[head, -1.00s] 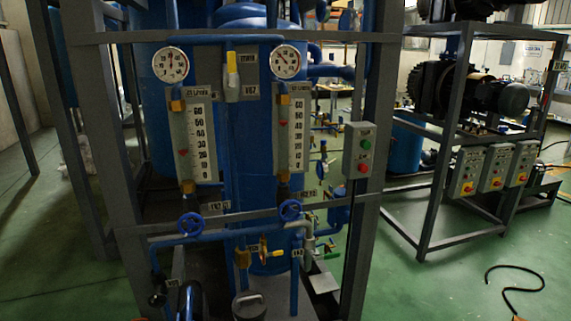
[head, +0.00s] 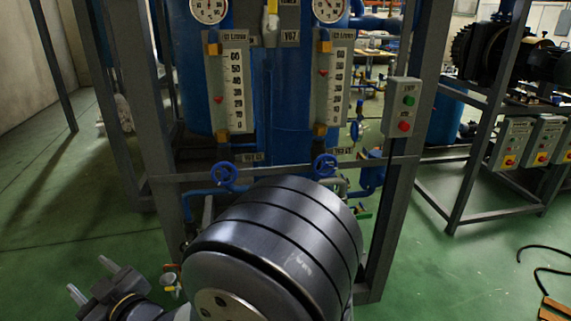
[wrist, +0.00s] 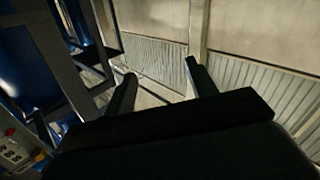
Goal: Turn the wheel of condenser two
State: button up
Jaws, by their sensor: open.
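Two blue handwheels show in the head view, a left wheel (head: 223,177) and a right wheel (head: 325,166), on the blue piping below the two level gauges. Their labels are too small to read, so I cannot tell which belongs to condenser two. My gripper (head: 88,274) is at the lower left of the head view, left of and lower in the picture than both wheels. Its two fingers are apart and empty. In the wrist view my gripper (wrist: 160,68) is open towards a wall, with no wheel visible there. My arm hides the lower piping.
A grey steel frame (head: 400,165) surrounds the blue vessels. A control box (head: 402,107) with green and red buttons sits on its right post. A small valve with a round tag (head: 170,283) is close to my gripper. Green floor (head: 80,215) is open at left.

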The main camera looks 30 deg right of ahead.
aim_at(325, 165)
jog(key=l+z, duration=0.1)
jog(key=z, duration=0.3)
jog(key=l+z, duration=0.15)
jog(key=z, duration=0.25)
jog(key=i+z, duration=0.1)
jog(key=z, duration=0.3)
jog(key=l+z, duration=0.15)
jog(key=z, duration=0.2)
jog(key=i+l+z, duration=0.1)
jog(key=i, duration=0.05)
